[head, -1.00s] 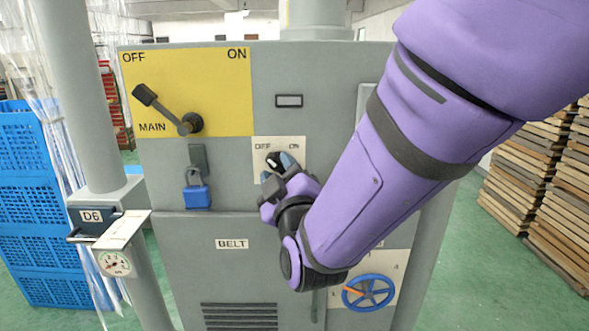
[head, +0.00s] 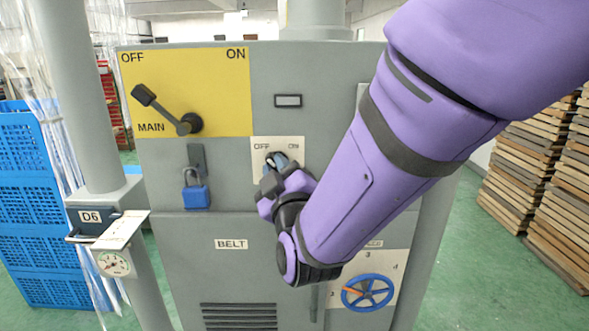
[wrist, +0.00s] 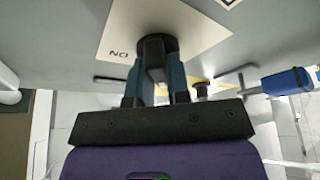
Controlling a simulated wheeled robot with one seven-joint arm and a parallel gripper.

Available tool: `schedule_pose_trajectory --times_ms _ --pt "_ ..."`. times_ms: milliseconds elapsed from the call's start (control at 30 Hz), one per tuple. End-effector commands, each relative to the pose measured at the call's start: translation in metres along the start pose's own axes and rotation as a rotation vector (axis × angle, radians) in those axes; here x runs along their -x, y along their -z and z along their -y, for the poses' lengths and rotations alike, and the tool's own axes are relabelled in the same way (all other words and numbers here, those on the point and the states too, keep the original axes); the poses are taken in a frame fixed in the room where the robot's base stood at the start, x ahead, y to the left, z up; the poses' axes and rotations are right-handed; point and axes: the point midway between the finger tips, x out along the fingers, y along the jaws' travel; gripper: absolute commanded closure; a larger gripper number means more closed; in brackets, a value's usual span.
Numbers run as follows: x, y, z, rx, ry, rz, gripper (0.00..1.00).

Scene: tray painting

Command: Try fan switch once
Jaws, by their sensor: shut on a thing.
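The switch plate (head: 263,147) is a cream square on the grey cabinet front, lettered OFF at left and ON at right. A dark round switch knob (wrist: 155,46) stands out from this plate in the wrist view. My gripper (wrist: 156,82) is shut on the knob, with a blue-grey finger on each side of it. In the head view my gripper (head: 276,166) hides most of the knob and the lower plate, so which way the knob points cannot be told there.
The yellow MAIN panel (head: 215,85) has its lever (head: 162,110) slanting up left toward OFF. A blue padlock (head: 197,196) hangs left of the switch plate. A blue handwheel (head: 368,279) is at lower right. A grey post with a gauge (head: 114,263) stands at left.

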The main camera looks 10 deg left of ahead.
Motion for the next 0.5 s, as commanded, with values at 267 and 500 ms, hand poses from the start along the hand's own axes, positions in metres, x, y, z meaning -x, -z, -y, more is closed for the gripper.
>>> schedule_pose_trajectory --times_ms 267,500 --pt "0.0 -0.0013 0.0008 -0.158 -0.066 0.002 1.0" --pt "0.0 -0.001 0.0012 -0.366 -0.151 0.002 1.0"
